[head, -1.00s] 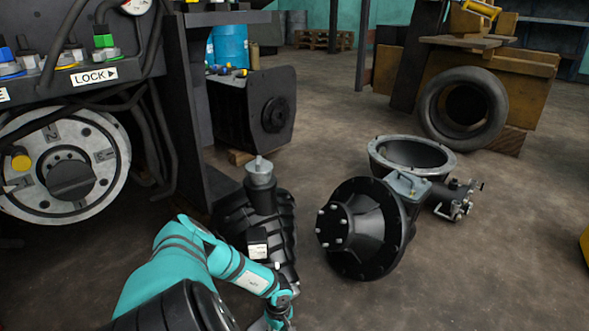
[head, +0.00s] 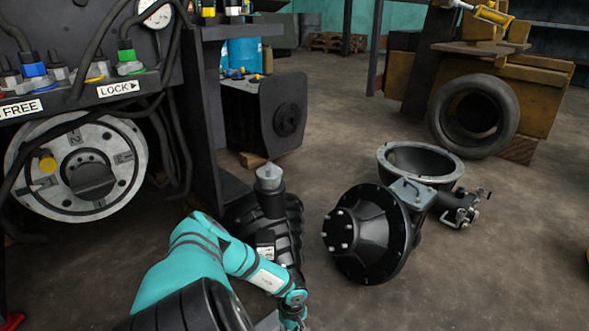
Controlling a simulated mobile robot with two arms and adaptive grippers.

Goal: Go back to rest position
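My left arm (head: 225,255), teal with dark bands, comes up from the bottom edge left of centre. It bends down to the right to its wrist (head: 295,298) at the bottom edge. The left gripper lies below the frame edge or is hidden. My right arm and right gripper do not show. The task names no object.
A machine panel with a lever marked LOCK (head: 118,88) and a round grey disc (head: 78,168) stands at left. A ribbed black part (head: 275,215) lies just beyond my arm. A black flanged hub (head: 368,234) and a grey bell housing (head: 420,163) lie at centre right.

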